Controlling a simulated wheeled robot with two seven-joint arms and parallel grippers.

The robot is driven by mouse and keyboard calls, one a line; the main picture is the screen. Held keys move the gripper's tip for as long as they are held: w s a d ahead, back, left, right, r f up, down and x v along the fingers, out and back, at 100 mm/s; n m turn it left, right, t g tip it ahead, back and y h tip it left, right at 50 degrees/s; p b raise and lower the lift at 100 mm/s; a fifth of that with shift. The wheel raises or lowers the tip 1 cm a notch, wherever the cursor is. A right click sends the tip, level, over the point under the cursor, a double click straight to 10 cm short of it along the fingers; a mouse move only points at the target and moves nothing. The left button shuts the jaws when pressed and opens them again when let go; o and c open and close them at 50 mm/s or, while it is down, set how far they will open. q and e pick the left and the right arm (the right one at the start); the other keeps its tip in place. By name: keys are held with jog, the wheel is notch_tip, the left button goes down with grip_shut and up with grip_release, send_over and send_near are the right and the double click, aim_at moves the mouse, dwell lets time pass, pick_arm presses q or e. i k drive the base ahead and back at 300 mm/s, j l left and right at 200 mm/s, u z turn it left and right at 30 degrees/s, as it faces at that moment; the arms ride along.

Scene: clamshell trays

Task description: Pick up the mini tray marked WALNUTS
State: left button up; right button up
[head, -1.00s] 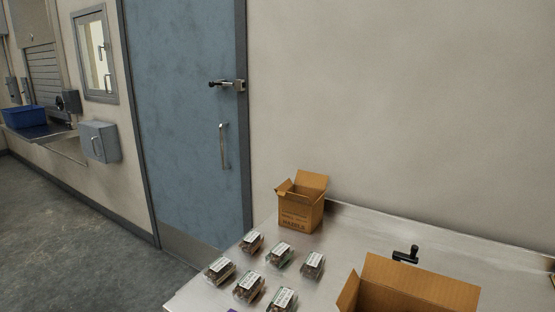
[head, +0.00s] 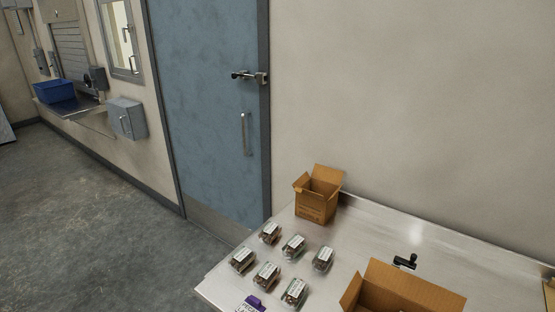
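Several small clear clamshell trays with white labels and dark contents stand in two loose rows on the steel table (head: 345,262). The back row holds a left tray (head: 270,233), a middle tray (head: 293,247) and a right tray (head: 323,259). The front row holds a left tray (head: 242,260), a middle tray (head: 267,275) and a right tray (head: 294,292). The label print is too small to read, so I cannot tell which one is marked WALNUTS. Neither of my grippers is in view.
A small open cardboard box (head: 316,206) stands at the table's back left. A larger open box (head: 412,284) is at the front right, with a black object (head: 405,261) behind it. A purple item (head: 253,302) lies at the front edge. A blue door (head: 207,100) stands behind.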

aim_at(238, 262)
jog(key=i+j, duration=0.15)
jog(key=j, duration=0.25)
jog(key=i+j, duration=0.15)
jog(key=j, duration=0.2)
jog(key=i+j, duration=0.1)
jog(key=j, duration=0.3)
jog(key=i+j, duration=0.15)
jog(key=j, duration=0.25)
jog(key=i+j, duration=0.15)
jog(key=j, duration=0.2)
jog(key=i+j, duration=0.15)
jog(key=j, duration=0.25)
